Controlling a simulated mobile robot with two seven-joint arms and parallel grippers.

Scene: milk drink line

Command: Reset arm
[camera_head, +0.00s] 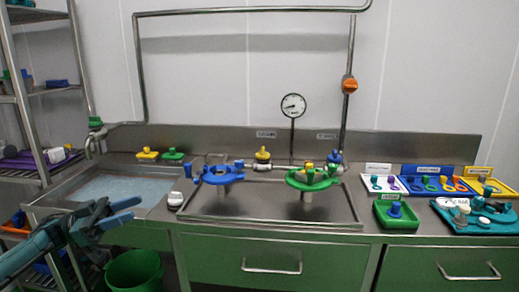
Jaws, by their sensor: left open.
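My left arm comes in from the lower left. Its left gripper (124,212) is open and empty, with blue fingers pointing right. It appears in front of the sink's front edge, above the green bucket (134,272), and touches nothing that I can see. My right gripper and arm are out of view.
A steel counter carries a water-filled sink (108,190), a blue valve wheel (222,176), a green valve wheel (311,180) and a pressure gauge (293,105). Trays of coloured parts, including a blue one (441,171), stand at right. A shelf rack (22,98) stands at left.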

